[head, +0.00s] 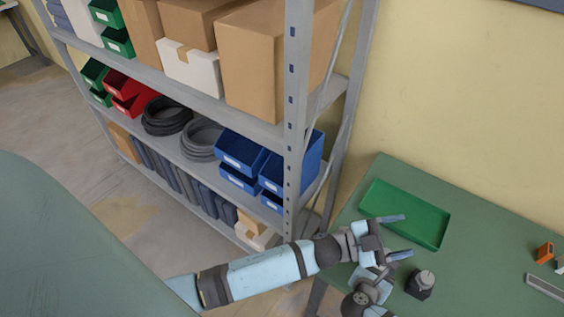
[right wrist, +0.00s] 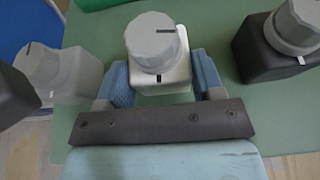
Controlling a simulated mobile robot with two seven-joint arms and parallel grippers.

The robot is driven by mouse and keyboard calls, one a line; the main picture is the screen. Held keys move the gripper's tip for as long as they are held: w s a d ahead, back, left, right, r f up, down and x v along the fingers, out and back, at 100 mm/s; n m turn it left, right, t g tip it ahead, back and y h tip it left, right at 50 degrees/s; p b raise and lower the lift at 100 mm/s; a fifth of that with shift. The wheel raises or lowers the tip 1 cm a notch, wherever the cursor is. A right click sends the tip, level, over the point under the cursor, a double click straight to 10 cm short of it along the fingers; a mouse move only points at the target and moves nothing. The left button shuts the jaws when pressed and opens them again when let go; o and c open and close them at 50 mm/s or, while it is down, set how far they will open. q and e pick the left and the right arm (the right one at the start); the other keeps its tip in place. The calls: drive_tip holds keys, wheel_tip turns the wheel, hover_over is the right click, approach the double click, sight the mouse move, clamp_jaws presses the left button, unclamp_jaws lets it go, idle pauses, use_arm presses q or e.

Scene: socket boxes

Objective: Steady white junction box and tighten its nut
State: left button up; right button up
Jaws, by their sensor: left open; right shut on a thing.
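The white junction box (right wrist: 178,78) has a round grey nut (right wrist: 152,45) on top, seen in the right wrist view. A dark line on the nut points to the right, while the dark mark on the box is on the near side, so they do not line up. My right gripper (right wrist: 163,80) is shut on the white box, one blue finger on each side. My left gripper (head: 402,237) is open over the green table in the head view, its fingers apart with nothing visible between them. The white box is hidden in the head view.
A dark box with a grey nut (right wrist: 265,55) stands at right, and a grey one (right wrist: 70,75) at left. A dark box (head: 419,285) also shows beside my left gripper. A green tray (head: 425,240) lies behind; orange parts (head: 545,252) are farther right. A loaded shelf (head: 255,128) stands left.

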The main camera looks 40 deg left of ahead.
sight(386, 252)
use_arm(q)
drive_tip(key=s+a+f+n+g+y, duration=0.2)
drive_tip(key=s+a+f+n+y, duration=1)
drive_tip(key=s+a+f, duration=0.4)
drive_tip(key=a+y, duration=0.1)
drive_tip(key=a, duration=0.2)
drive_tip(key=shift+s+a+f+n, duration=0.2)
drive_tip(key=shift+s+f+n, duration=0.05)
drive_tip(key=shift+s+n, duration=0.15)
